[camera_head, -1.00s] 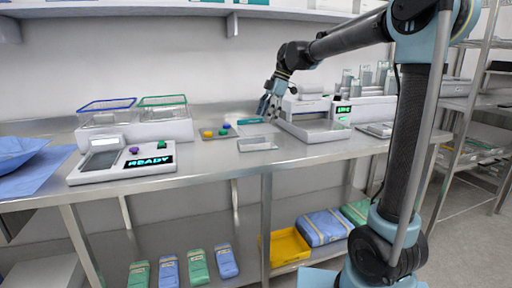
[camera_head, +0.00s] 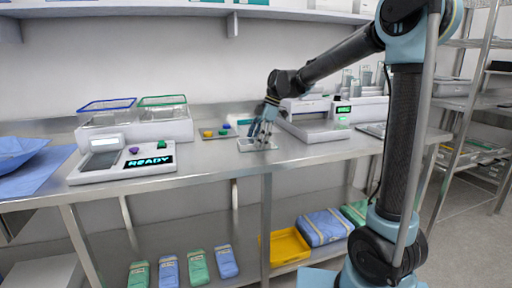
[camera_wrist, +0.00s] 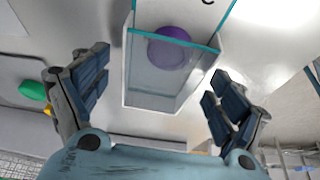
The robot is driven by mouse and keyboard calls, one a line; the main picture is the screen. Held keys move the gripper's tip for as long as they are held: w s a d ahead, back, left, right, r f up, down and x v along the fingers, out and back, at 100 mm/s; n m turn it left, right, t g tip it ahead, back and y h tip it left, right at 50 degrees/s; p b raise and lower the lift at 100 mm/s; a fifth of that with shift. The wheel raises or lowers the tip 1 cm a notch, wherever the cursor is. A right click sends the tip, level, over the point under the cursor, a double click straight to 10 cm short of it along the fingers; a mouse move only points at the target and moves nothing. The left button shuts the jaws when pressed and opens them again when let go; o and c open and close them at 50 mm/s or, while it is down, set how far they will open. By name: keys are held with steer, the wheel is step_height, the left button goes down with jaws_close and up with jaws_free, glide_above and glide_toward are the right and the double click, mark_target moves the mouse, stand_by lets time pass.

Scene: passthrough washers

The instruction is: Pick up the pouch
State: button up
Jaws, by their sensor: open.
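The object I take to be the pouch is clear and whitish with teal edges (camera_wrist: 150,82). It shows at the upper middle of the wrist view, with a round purple spot seen on or through it. My gripper (camera_wrist: 158,98) is open, with one finger on each side of it and visible gaps between. In the head view my gripper (camera_head: 264,137) points down over a small pale tray (camera_head: 246,146) near the table's front edge. The fingers partly cover the tray there, and I cannot make out the pouch clearly. Whether the pouch sits in the tray is unclear.
A dark tray (camera_head: 206,134) with coloured knobs lies to the left. A white machine (camera_head: 312,130) stands close on the right. A control panel (camera_head: 122,163) reading READY and two wire baskets (camera_head: 107,105) are farther left. Bare steel table lies between.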

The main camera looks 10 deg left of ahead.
steer(key=c, duration=1.2)
steer(key=shift+r, duration=0.15)
step_height(320, 180, up, 10)
steer(key=shift+f, duration=0.1)
